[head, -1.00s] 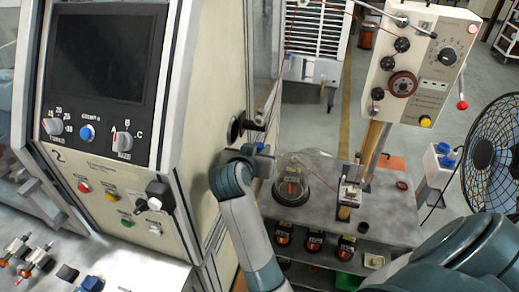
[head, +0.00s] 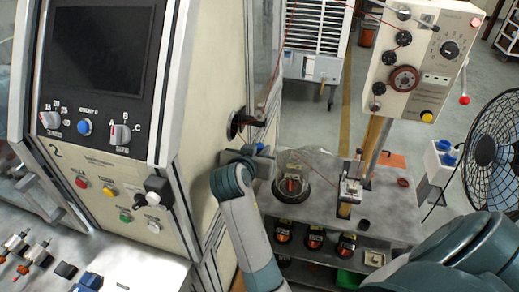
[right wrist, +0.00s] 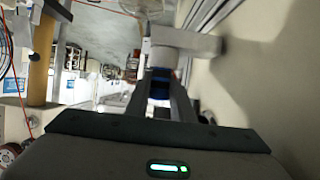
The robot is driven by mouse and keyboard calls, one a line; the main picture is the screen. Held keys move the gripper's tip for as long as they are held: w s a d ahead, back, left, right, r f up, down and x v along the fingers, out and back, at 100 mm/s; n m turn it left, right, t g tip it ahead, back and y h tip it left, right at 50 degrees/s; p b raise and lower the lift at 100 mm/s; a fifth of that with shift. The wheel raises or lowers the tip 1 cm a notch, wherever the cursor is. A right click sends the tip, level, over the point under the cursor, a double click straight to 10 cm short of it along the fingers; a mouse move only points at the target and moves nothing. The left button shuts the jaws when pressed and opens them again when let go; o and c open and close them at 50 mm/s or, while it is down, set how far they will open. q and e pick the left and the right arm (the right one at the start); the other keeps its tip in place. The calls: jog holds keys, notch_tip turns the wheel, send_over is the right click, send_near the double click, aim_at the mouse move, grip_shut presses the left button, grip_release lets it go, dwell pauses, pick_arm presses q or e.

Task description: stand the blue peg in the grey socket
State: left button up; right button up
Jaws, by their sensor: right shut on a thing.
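My right gripper (head: 262,157) is at the side of the cream cabinet in the head view, below a black round fitting. It is shut on the blue peg, which shows as a small blue patch (head: 260,147) at the jaws. In the right wrist view the blue peg (right wrist: 160,84) sits between the two fingers, with a pale piece just beyond it. The fingers hide part of the peg. I cannot make out the grey socket for certain in either view. My left gripper is not in view.
The cream cabinet (head: 205,110) stands close on the left of the gripper, with the black round fitting (head: 236,125) on its side. A grey bench (head: 390,215) with a winding machine (head: 425,60) is to the right. A fan (head: 495,160) stands at the far right.

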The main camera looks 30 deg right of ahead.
dwell(0.4)
jog(key=o, duration=1)
